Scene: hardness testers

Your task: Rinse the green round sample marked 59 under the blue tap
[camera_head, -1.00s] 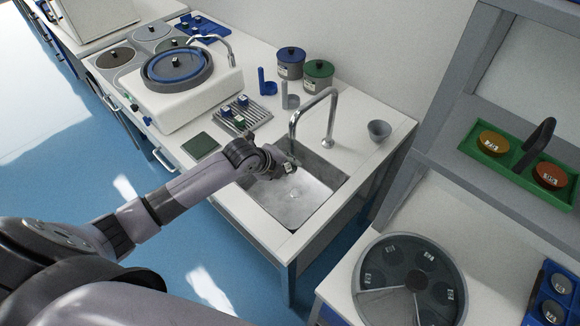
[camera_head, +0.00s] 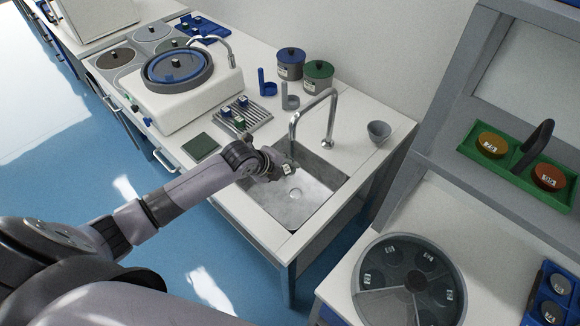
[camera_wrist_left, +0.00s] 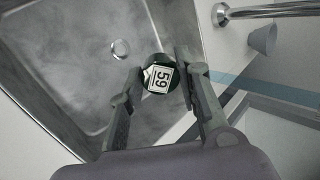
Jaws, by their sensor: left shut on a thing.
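The dark green round sample (camera_wrist_left: 158,84) has a white label reading 59. My left gripper (camera_head: 286,166) is shut on it, and in the left wrist view the sample sits between the two fingertips (camera_wrist_left: 160,72). The gripper holds it over the left part of the metal sink (camera_head: 318,178), above the basin floor. The tap (camera_head: 331,112) is a curved silver spout at the back of the sink; no blue shows on it. Its spout end is behind and near the gripper. I see no clear water stream. My right gripper is not in view.
A small grey cup (camera_head: 379,131) stands right of the tap. A ribbed rack (camera_head: 262,117) with small samples, a dark green pad (camera_head: 200,146) and two lidded jars, blue (camera_head: 291,63) and green (camera_head: 318,77), stand left of and behind the sink.

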